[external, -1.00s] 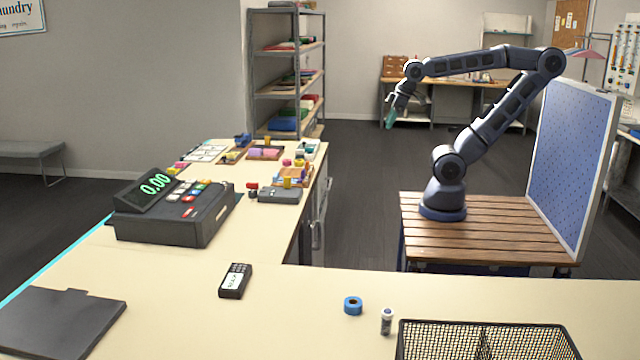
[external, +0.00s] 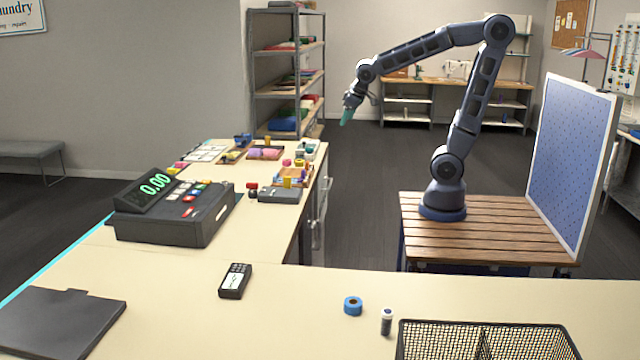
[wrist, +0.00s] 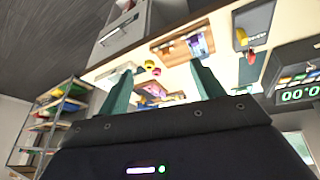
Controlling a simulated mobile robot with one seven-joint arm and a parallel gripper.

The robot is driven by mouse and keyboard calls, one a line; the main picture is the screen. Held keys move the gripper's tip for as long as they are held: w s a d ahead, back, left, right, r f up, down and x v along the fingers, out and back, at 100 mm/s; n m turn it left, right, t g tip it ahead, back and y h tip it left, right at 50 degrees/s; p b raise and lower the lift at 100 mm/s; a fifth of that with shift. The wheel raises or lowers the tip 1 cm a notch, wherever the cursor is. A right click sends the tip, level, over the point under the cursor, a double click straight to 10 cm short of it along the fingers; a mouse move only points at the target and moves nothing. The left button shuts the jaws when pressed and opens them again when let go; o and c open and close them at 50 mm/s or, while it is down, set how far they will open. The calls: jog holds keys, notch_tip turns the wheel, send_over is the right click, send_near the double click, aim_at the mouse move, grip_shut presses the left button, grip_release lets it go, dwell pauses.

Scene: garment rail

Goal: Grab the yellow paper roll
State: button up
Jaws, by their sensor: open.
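Two small yellow things lie on the far counter, and I cannot tell for sure which is the yellow paper roll. One is a small round yellow piece (external: 299,163) beside a pink one; it also shows between my fingers in the wrist view (wrist: 149,65). The other is a yellow piece (external: 287,182) at the grey box-shaped device (external: 275,195); it shows at upper right in the wrist view (wrist: 241,36). My gripper (external: 347,116) is open and empty, in the air right of the counter. Its green fingers (wrist: 161,80) are spread apart, touching nothing.
A cash register (external: 175,225) reading 0.00 stands on the counter (external: 130,275). Several trays of small items crowd its far end. A metal shelf (external: 290,90) stands behind. A blue tape roll (external: 353,305) and a wire basket (external: 480,325) are in front. The floor between arm and counter is clear.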

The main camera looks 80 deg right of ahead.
jog(key=w+d+f+m, duration=0.1)
jog(key=w+d+f, duration=0.25)
jog(key=w, duration=0.25)
jog(key=w+d+f+m, duration=0.1)
jog(key=w+d+f, duration=0.2)
jog(key=w+d, duration=0.25)
jog(key=m, duration=0.2)
send_near(300, 161)
jog(key=shift+x, duration=4.6)
jog(key=shift+d, duration=0.1)
jog(key=shift+c, duration=0.2)
jog(key=shift+r, duration=0.1)
jog(key=c, duration=1)
